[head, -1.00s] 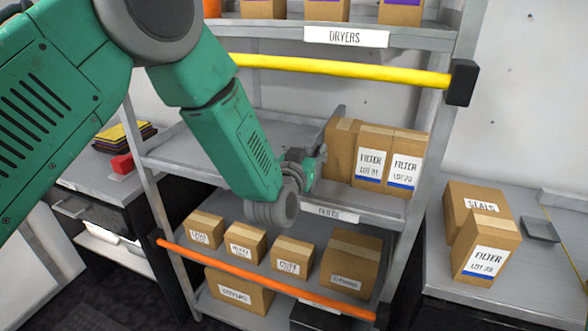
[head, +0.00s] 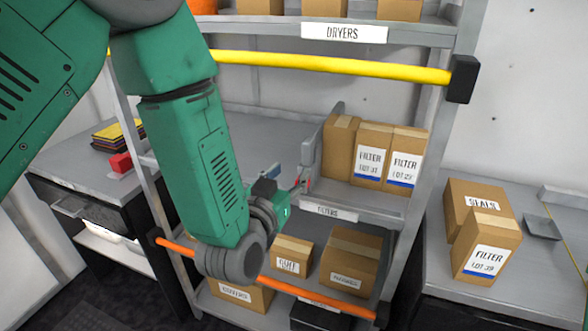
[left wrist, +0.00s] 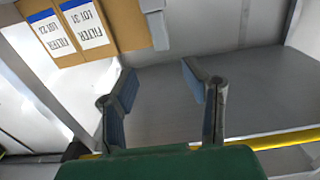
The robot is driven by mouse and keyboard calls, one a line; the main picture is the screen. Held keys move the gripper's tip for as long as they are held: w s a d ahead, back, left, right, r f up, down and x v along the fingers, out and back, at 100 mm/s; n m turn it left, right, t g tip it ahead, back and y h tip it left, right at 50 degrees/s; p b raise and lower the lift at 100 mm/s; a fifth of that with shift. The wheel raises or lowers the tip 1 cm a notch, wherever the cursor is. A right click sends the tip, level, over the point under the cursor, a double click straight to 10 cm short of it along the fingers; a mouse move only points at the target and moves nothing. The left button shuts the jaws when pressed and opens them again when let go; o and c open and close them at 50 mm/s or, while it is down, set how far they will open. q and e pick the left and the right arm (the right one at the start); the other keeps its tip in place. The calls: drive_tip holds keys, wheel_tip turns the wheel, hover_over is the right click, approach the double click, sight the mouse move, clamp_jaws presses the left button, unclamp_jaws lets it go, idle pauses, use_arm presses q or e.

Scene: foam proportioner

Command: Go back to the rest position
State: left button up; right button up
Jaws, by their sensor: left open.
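My left gripper (head: 288,180) is at the front of the middle shelf (head: 255,138), left of the filter boxes. It is open and empty; its two spread fingers also show in the left wrist view (left wrist: 158,82), with bare grey shelf beyond. Two cardboard filter boxes (head: 370,155) (head: 406,160) stand upright beside a plain-sided box (head: 339,146) on that shelf, apart from the gripper. The filter boxes also show at the upper left of the left wrist view (left wrist: 88,25). My right gripper is in neither view.
A yellow bar (head: 330,65) crosses above the middle shelf, and an orange bar (head: 318,296) crosses the lower one. Boxes (head: 345,262) fill the lower shelf, partly hidden by my arm. A side table (head: 530,275) at right holds a seals box (head: 470,203) and a filter box (head: 487,247).

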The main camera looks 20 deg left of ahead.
use_arm(q)
drive_tip(key=s+a+f+g+b, duration=0.1)
drive_tip(key=s+a+f+g, duration=0.2)
drive_tip(key=f, duration=0.5)
drive_tip(key=s+a+f+g+b, duration=0.1)
drive_tip(key=s+f+g, duration=0.2)
drive_tip(key=s+f, duration=0.35)
drive_tip(key=s+a+f+g+b, duration=0.1)
drive_tip(key=s+a+f+g, duration=0.15)
drive_tip(key=f, duration=0.75)
drive_tip(key=s+a+f+g, duration=0.2)
drive_tip(key=s+f+g, duration=0.1)
drive_tip(key=s, duration=0.4)
drive_tip(key=s+a+f+g+y+b, duration=0.1)
drive_tip(key=s+f+g, duration=0.1)
drive_tip(key=s+f, duration=0.2)
drive_tip(key=s+a+f+g+b, duration=0.1)
drive_tip(key=s+a+f+g, duration=0.1)
drive_tip(key=s, duration=0.8)
wheel_tip(320, 180, down, 2)
drive_tip(key=shift+s+a+f+g+y, duration=0.2)
drive_tip(key=shift+a+g+y, duration=0.15)
drive_tip(key=shift+g, duration=0.5)
drive_tip(key=shift+w, duration=0.15)
